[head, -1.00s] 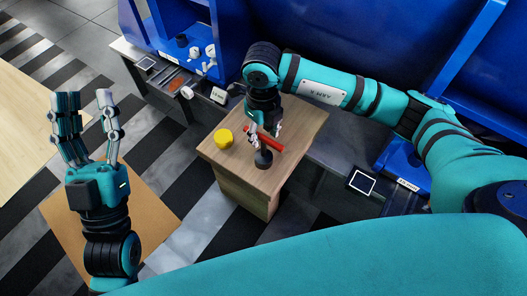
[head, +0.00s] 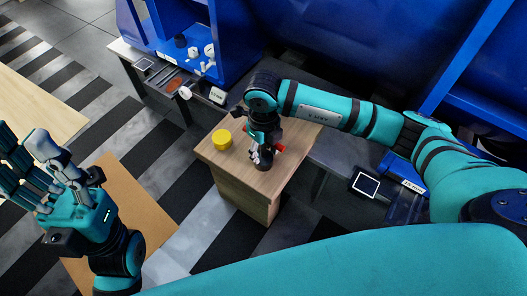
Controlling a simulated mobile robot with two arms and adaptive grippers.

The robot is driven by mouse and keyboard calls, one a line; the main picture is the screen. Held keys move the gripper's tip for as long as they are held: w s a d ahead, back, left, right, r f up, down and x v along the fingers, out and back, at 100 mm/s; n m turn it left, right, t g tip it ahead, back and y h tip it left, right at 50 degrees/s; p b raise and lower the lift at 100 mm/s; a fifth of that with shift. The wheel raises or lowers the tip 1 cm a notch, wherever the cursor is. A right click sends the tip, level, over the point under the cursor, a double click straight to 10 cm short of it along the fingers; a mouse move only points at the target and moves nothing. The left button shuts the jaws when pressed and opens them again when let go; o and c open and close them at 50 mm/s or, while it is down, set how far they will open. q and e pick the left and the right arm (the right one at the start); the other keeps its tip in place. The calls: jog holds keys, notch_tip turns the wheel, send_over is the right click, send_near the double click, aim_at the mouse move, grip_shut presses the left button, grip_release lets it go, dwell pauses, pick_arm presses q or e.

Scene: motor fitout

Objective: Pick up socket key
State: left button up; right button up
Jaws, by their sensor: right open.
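What looks like the socket key, with a red bar (head: 279,148) across its top and a dark round part (head: 264,166) below, is on the small wooden table. My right gripper (head: 261,157) is right over it, fingers pointing down and open. It hides most of the bar and the middle of the key. I cannot tell whether the fingers touch it. My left gripper (head: 42,170) is at the left edge of the head view, away from the key, with its fingers apart and empty.
A yellow round object (head: 221,140) stands on the wooden table (head: 238,174), left of my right gripper. A blue workstation (head: 190,50) with small parts is behind. A framed dark panel (head: 366,184) is at the right. A pale wooden surface (head: 35,105) is at the left.

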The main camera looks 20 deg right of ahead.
grip_shut()
jog(key=shift+r, duration=0.25)
dwell(0.4)
